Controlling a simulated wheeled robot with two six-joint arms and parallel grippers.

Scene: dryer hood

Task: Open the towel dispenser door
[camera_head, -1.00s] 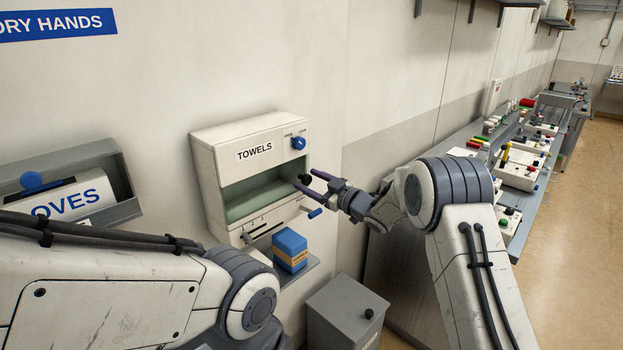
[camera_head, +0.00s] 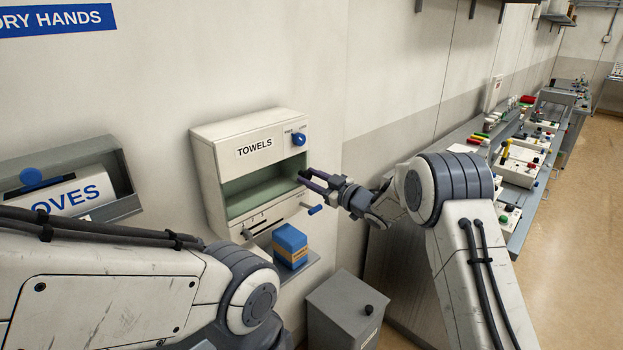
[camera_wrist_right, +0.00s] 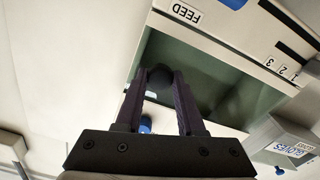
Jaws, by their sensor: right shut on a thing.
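The white towel dispenser (camera_head: 212,185), labelled TOWELS, is on the wall in the head view. Its front shows a green recess (camera_head: 262,188). A blue knob (camera_head: 298,139) sits at its upper right. A blue-tipped lever (camera_head: 315,210) sticks out at its lower right. My right gripper (camera_head: 305,178) is at the dispenser's right edge, beside the recess. In the right wrist view its fingers (camera_wrist_right: 160,85) are closed around a dark round knob (camera_wrist_right: 160,77), in front of the recess. The fingers mostly hide this knob in the head view. My left gripper is out of view.
A blue box (camera_head: 290,243) stands on a small shelf below the dispenser. A grey bin (camera_head: 345,315) with a black knob stands on the right below. A glove dispenser (camera_head: 75,195) is at the left. A cluttered workbench (camera_head: 480,160) runs along the wall at right.

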